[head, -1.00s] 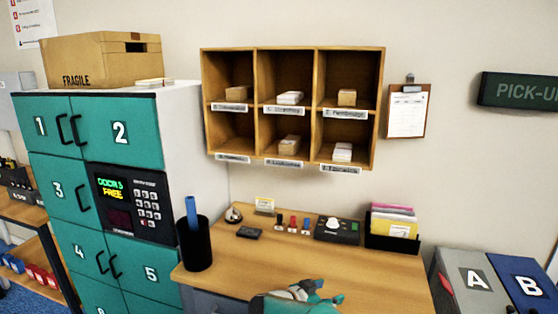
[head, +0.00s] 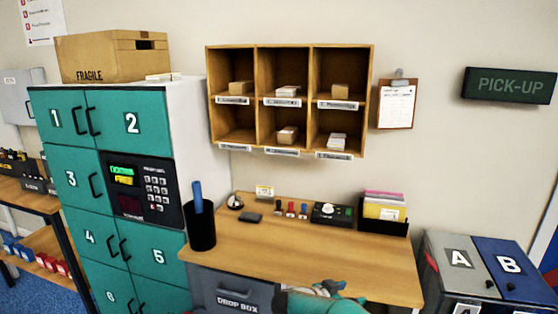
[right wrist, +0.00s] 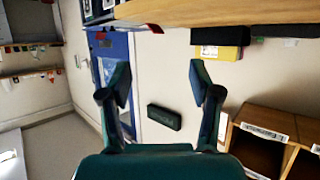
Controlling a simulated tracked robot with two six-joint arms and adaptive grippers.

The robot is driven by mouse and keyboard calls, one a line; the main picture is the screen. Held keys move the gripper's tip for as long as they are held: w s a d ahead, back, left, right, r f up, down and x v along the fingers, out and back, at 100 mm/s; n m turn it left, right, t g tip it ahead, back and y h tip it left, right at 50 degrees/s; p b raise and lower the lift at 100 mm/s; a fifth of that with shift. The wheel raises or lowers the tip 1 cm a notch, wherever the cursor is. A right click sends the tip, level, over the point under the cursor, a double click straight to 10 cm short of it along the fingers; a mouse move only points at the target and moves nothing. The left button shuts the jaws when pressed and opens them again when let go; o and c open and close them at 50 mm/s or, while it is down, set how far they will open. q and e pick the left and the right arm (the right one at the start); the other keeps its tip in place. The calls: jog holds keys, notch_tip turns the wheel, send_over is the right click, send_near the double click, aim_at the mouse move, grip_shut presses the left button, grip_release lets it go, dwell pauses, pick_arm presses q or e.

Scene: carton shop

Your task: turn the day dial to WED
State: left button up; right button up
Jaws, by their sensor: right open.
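The day dial appears to be the white knob (head: 328,209) on a small black box (head: 334,217) at the back of the wooden desk; its day markings are too small to read. My right gripper shows as a teal shape (head: 322,292) at the bottom of the head view, in front of the desk's near edge and well short of the dial. In the right wrist view its two fingers (right wrist: 158,74) are spread with nothing between them. The dial cannot be made out there. My left gripper is not in view.
On the desk (head: 270,245) stand a black pen cup (head: 201,228), a bell (head: 235,202), several small stamps (head: 291,209) and a file holder (head: 383,222). Pigeonholes (head: 291,100) hang above. Teal lockers (head: 65,175) stand left, bins (head: 462,262) right. The desk's middle is clear.

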jog(key=s+d+f+n, duration=0.35)
jog(key=d+f, duration=0.35)
jog(key=d, duration=0.4)
jog(key=s+f+n+t+y, duration=0.1)
jog(key=s+f+n+y, duration=0.3)
jog(key=f, duration=0.3)
jog(key=s+a+f+g+y, duration=0.2)
jog(key=s+a, duration=0.4)
jog(key=s, duration=0.4)
jog(key=s+a+f+n+g+y, duration=0.1)
jog(key=s+a+f+g+y, duration=0.2)
jog(key=s, duration=0.8)
jog(key=s+a+f+g+y, duration=0.2)
jog(key=s+a+f+y, duration=0.2)
jog(key=s+a+y, duration=0.2)
jog(key=s+a, duration=0.2)
jog(key=s, duration=0.2)
jog(key=shift+s+a+n+g, duration=0.3)
jog(key=shift+n, duration=0.05)
